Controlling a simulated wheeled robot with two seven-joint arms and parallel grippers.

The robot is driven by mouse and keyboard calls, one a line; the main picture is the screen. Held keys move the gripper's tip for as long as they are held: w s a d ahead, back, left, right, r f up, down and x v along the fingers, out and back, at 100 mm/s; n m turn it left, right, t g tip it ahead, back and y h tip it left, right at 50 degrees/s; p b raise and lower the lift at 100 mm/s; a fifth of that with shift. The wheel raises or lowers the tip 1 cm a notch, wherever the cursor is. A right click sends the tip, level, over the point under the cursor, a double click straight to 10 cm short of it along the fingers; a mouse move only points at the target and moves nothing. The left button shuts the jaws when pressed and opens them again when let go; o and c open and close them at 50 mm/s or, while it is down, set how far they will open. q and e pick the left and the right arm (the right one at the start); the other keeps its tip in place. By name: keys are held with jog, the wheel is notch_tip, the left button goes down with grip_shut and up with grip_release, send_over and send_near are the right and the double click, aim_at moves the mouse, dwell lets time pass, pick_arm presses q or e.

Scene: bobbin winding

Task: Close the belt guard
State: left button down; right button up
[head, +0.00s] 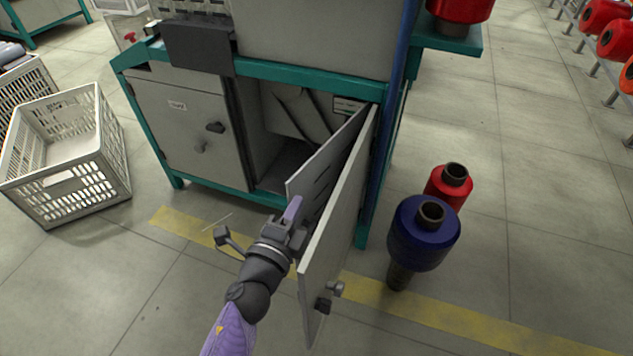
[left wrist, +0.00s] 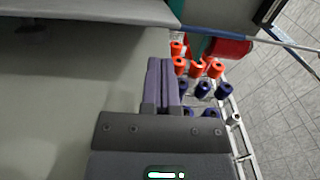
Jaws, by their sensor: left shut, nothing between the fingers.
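The machine cabinet's right compartment is open, with two panels swung out from its right side. The inner slotted grey panel (head: 326,166), which looks like the belt guard, stands ajar inside the outer grey door (head: 343,215). The outer door stands wide open, with a dark handle near its lower front edge. My left gripper (head: 293,208) is shut and empty at the free edge of the inner panel, left of the outer door; I cannot tell whether it touches. In the left wrist view its fingers (left wrist: 161,82) are together beside a broad grey surface. My right gripper is not in view.
A closed left cabinet door (head: 190,130) is beside the opening. A blue bobbin (head: 424,232) and a red bobbin (head: 449,185) stand on the floor at right. A white crate (head: 112,160) sits at left. A yellow floor line (head: 440,314) crosses in front.

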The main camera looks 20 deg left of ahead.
pick_arm(q)
jog(key=w, duration=0.6)
jog(key=shift+w+b, duration=0.3)
jog(key=shift+b, duration=0.1)
